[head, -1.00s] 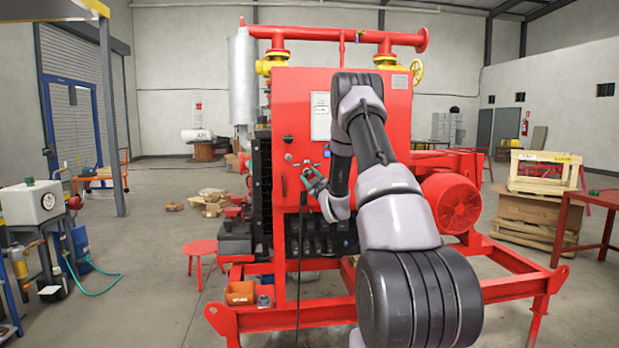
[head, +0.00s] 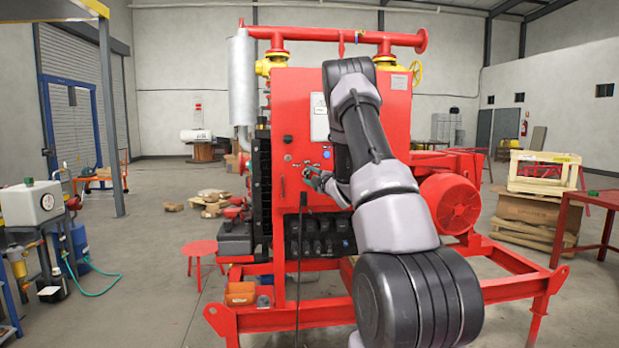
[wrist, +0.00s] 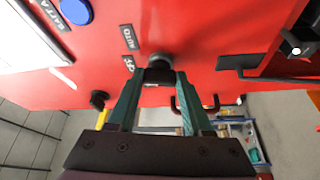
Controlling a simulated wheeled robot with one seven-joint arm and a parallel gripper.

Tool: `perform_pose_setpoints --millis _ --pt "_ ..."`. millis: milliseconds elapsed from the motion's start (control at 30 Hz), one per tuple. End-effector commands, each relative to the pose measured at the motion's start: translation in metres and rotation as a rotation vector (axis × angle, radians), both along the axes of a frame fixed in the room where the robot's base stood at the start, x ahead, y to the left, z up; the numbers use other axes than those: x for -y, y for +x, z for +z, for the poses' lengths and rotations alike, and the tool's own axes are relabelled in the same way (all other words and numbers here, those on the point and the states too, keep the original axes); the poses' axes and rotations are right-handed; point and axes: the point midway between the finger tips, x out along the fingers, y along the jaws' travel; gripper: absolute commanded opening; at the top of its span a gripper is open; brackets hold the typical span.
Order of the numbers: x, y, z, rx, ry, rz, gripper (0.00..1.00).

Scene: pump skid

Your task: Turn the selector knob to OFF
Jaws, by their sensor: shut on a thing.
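The selector knob (wrist: 159,60) sits on the red panel (head: 290,115) of the pump skid. In the wrist view it shows a grey round base with a dark grip. My gripper (wrist: 158,76) is shut on the knob, one green-grey finger on each side. In the head view my gripper (head: 309,174) is at the panel front, and the knob is too small to make out. An AUTO label (wrist: 128,37) and another small label (wrist: 129,63), partly hidden, lie beside the knob. The knob's pointer direction cannot be told.
A blue round button (wrist: 76,11) is on the panel near the knob, also in the head view (head: 327,154). A dark hook-like handle (wrist: 187,105) is near the right finger. A black cable (head: 299,250) hangs down the panel.

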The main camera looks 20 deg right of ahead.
Motion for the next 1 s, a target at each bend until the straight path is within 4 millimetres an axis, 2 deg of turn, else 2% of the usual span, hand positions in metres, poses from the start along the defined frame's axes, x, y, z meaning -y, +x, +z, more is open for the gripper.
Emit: perform_pose_setpoints --millis 400,967,1000 --pt "-0.0005 0.0 0.0007 -0.057 -0.195 0.001 0.0" --pt "-0.0001 -0.0001 0.0006 -0.066 -0.225 0.0 0.0" --pt "0.0 -0.0001 0.0007 -0.066 -0.225 0.0 0.58"
